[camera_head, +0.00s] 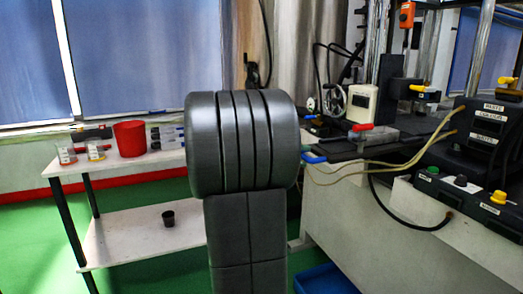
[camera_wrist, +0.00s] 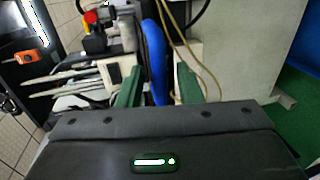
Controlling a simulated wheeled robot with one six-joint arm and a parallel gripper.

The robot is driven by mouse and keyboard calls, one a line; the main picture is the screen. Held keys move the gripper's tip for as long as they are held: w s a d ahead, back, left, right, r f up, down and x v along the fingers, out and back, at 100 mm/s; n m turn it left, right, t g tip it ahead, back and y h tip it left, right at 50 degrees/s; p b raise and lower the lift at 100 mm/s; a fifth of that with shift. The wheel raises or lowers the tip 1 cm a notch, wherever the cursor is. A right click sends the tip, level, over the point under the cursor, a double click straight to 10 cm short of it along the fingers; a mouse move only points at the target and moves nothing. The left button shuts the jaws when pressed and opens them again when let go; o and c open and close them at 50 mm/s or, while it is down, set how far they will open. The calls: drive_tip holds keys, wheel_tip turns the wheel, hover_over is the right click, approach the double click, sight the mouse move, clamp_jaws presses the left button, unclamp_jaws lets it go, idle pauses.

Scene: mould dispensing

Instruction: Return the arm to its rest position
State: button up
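My arm (camera_head: 243,150) stands folded in the middle of the head view, its grey links upright. My gripper is hidden behind it there. In the wrist view, the two dark green fingers of my gripper (camera_wrist: 158,84) are spread apart. A blue curved handle or lever shows in the gap between them, and I see no finger touching it. A similar blue handle (camera_head: 313,157) sticks out from the machine's front edge in the head view. I see nothing held.
A white two-shelf table (camera_head: 120,165) at left holds a red cup (camera_head: 130,138) and small beakers; a dark cup (camera_head: 168,218) stands on its lower shelf. The dispensing machine (camera_head: 400,130) with yellow hoses fills the right. A blue bin (camera_head: 325,279) sits on the floor.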

drive_tip(key=p+v, duration=0.2)
drive_tip(key=v, duration=1)
drive_tip(key=b, duration=0.2)
approach(317, 154)
drive_tip(key=x, duration=0.9)
drive_tip(key=shift+w+d+f, duration=0.1)
drive_tip(key=shift+w+d, duration=0.2)
drive_tip(key=shift+s, duration=0.1)
